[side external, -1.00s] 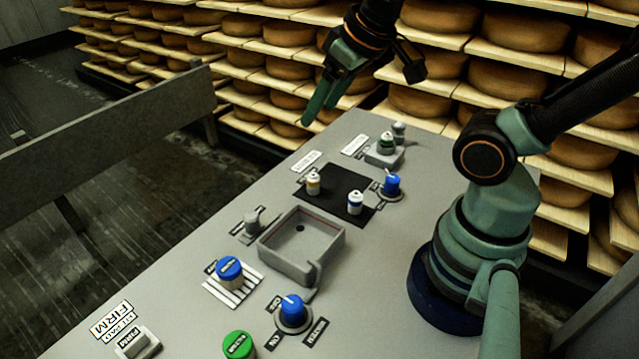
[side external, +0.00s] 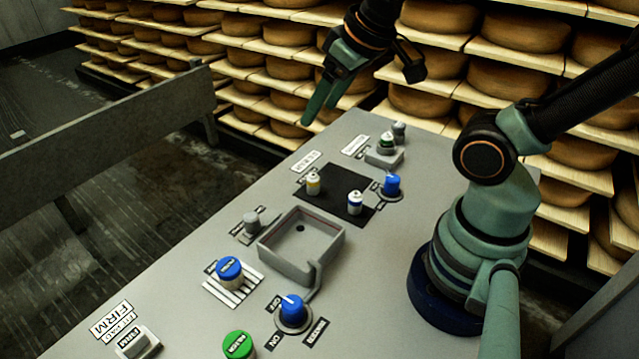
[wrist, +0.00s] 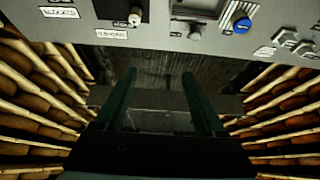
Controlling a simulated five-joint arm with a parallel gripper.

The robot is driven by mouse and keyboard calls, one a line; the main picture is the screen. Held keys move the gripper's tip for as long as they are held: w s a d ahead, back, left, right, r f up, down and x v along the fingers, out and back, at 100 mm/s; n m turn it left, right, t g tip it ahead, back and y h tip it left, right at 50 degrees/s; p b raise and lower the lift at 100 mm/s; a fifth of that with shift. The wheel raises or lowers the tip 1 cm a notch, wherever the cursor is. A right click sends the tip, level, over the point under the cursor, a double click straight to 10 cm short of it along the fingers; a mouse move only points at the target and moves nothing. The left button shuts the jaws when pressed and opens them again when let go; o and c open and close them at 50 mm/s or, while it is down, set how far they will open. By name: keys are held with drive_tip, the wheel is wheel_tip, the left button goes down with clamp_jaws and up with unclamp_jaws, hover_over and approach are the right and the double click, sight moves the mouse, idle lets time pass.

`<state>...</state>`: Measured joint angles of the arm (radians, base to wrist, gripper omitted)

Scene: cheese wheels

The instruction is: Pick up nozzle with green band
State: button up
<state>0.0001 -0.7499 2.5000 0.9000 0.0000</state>
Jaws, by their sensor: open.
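The nozzle with the green band (side external: 386,142) stands upright on a small grey block (side external: 384,158) near the far right edge of the bench in the side view. I cannot make it out in the wrist view. A nozzle with a yellow band (side external: 313,183) and a nozzle with a blue band (side external: 355,203) stand on a black mat (side external: 333,187). My gripper (side external: 319,114) is open and empty, raised at the far end of the bench, left of the green-banded nozzle and apart from it. In the wrist view its fingers (wrist: 159,75) are spread with only floor between them.
A blue knob (side external: 392,185) is beside the mat. A grey square basin (side external: 262,250), a blue-capped part (side external: 229,268), another blue knob (side external: 292,311) and a green button (side external: 238,345) are nearer the camera. Shelves of cheese wheels (side external: 508,79) stand behind the bench.

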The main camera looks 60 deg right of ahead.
idle(0.5)
drive_tip(key=m+g, duration=0.6)
drive_tip(key=m, duration=1)
hover_over(388, 134)
wheel_tip(388, 134, down, 8)
wheel_tip(388, 134, down, 12)
drive_tip(key=shift+r, duration=0.1)
drive_tip(key=shift+c, duration=0.4)
clamp_jaws()
drive_tip(key=shift+r, duration=0.1)
